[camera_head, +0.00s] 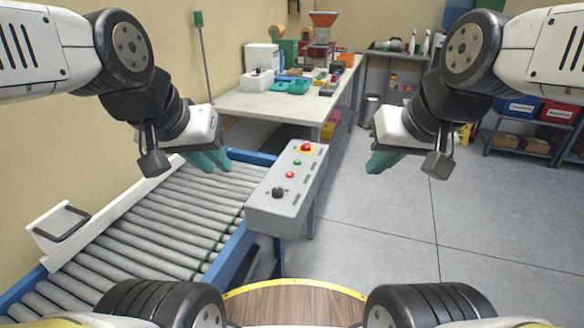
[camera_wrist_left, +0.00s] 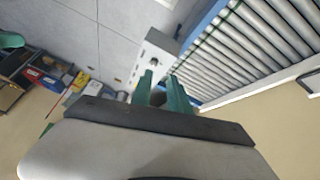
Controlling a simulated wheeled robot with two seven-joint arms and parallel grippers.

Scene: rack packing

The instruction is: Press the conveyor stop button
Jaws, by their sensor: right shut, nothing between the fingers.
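The grey control box (camera_head: 268,209) stands on the near right side of the conveyor. Its sloping top carries a red mushroom button on a yellow base (camera_head: 308,147), a green button (camera_head: 297,162), a smaller red button (camera_head: 290,175) and a black knob (camera_head: 278,192). My left gripper (camera_head: 212,162) is over the conveyor rollers, left of the box and apart from it. Its teal fingers are apart and empty in the left wrist view (camera_wrist_left: 162,80), where the box (camera_wrist_left: 152,57) shows beyond them. My right gripper (camera_head: 378,165) is shut and empty, right of the box above the floor.
The roller conveyor (camera_head: 165,215) with blue side rails fills the lower left, with a white bracket (camera_head: 60,232) at its left edge. A workbench (camera_head: 270,106) with bins and machines stands behind. The floor (camera_head: 390,225) to the right of the box is clear.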

